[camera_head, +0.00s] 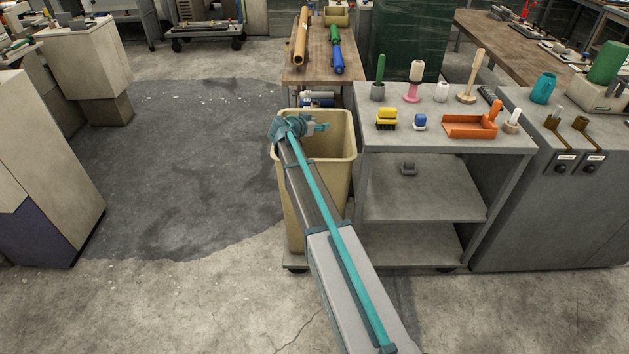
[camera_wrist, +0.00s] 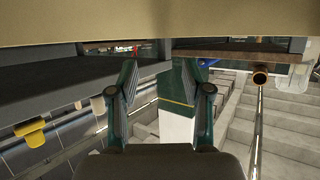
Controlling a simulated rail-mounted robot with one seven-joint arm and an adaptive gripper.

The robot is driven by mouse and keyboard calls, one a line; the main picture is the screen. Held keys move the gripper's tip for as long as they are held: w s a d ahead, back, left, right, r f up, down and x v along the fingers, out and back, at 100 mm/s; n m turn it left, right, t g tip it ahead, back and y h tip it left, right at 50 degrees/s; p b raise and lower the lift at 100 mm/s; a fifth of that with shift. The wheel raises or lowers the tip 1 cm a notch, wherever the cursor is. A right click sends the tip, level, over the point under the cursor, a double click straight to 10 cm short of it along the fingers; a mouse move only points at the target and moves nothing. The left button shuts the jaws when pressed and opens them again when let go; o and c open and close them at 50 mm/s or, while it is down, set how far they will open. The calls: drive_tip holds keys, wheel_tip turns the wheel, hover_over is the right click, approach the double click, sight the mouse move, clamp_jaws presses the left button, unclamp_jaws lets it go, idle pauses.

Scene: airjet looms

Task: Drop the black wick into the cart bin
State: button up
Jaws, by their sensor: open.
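The tan cart bin (camera_head: 343,168) stands upright on a low wheeled base, left of the grey cart. My gripper (camera_head: 321,127) is over the bin's opening, near its upper left rim, in the head view. In the wrist view my gripper (camera_wrist: 160,70) is open, with its two dark green fingers apart and nothing visible between them. A tan surface (camera_wrist: 150,24) fills the top of the wrist view; I cannot tell for sure that it is the bin. I do not see the black wick in either view. Most of the bin's inside is hidden.
A grey cart (camera_head: 455,145) right of the bin carries brushes, spools and an orange tray (camera_head: 468,126). A wooden bench (camera_head: 318,65) with coloured rolls stands behind the bin. Pale cabinets (camera_head: 45,170) stand at left. The floor left of the bin is clear.

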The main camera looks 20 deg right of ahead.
wheel_tip(320, 180, up, 10)
idle(0.5)
drive_tip(key=shift+f, duration=0.1)
